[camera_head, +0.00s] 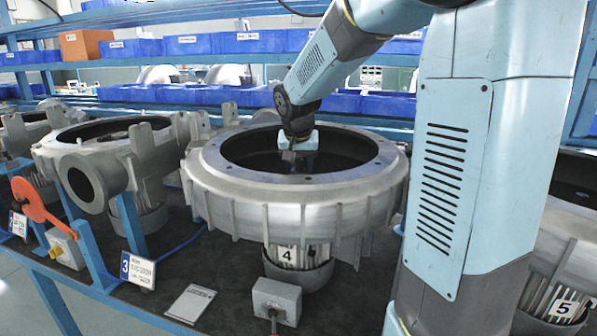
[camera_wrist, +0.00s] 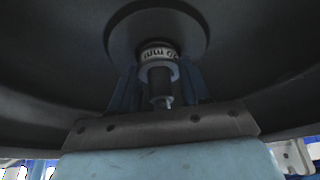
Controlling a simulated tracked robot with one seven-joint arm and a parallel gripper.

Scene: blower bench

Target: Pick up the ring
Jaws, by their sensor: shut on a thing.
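The ring (camera_wrist: 157,54), a small pale band with dark lettering ending in "mm", shows in the wrist view around the hub at the centre of a dark round disc (camera_wrist: 190,25). A short grey shaft with a bright tip (camera_wrist: 160,85) stands in front of it. My gripper (camera_wrist: 158,90) has its two dark blue fingers on either side of the ring and shaft, shut on the ring; the exact contact is in shadow. In the head view my gripper (camera_head: 298,157) reaches down inside the open round blower housing (camera_head: 235,185) marked 4. The ring is hidden there.
Another blower housing (camera_head: 60,150) stands at left, with an orange handle (camera_head: 40,208) in front. A housing marked 5 (camera_head: 560,250) is at right, partly behind my arm. A grey box (camera_head: 276,300) and plate (camera_head: 190,303) are on the bench. Blue bins (camera_head: 190,46) line the shelves behind.

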